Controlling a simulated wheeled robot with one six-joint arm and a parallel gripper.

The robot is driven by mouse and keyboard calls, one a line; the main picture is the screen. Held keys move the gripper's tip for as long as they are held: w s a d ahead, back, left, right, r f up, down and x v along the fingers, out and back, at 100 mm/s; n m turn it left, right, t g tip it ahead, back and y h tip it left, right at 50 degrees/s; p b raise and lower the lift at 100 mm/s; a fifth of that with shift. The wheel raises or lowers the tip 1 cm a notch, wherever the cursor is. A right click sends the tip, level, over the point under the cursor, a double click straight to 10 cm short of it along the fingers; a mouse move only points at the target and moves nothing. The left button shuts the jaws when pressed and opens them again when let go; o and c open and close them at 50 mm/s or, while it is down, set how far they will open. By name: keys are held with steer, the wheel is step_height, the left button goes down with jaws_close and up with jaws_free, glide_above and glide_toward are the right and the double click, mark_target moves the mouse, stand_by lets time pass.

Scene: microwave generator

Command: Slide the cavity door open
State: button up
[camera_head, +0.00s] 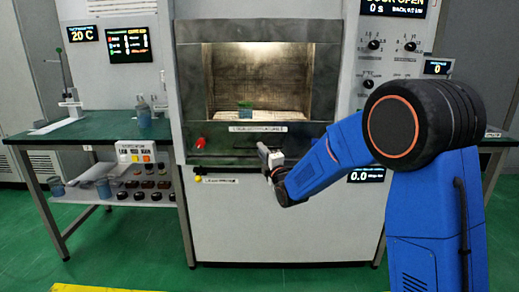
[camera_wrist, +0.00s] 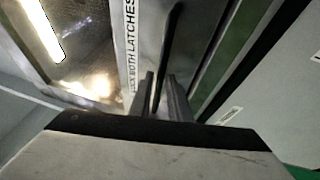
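The cavity (camera_head: 258,80) in the middle of the head view is lit, and its inside shows clearly. A grey metal frame (camera_head: 190,90) surrounds it, with a "lock both latches" label (camera_head: 258,128) on its lower edge. The display above right reads door open (camera_head: 393,6). My gripper (camera_head: 264,150) is at the frame's lower front, just below the label. In the wrist view, a thin dark bar (camera_wrist: 169,45), which looks like a handle, runs between my two fingers (camera_wrist: 160,97). The fingers are close to the bar on both sides; I cannot tell whether they press on it.
A small green item (camera_head: 245,107) sits on a pale tray inside the cavity. A red knob (camera_head: 201,143) and a yellow one (camera_head: 198,178) are left of my gripper. A green bench (camera_head: 95,128) with glassware stands at left. The green floor in front is mostly clear.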

steer(key=shift+x, duration=1.25)
jaws_close()
steer(key=shift+r, duration=0.1)
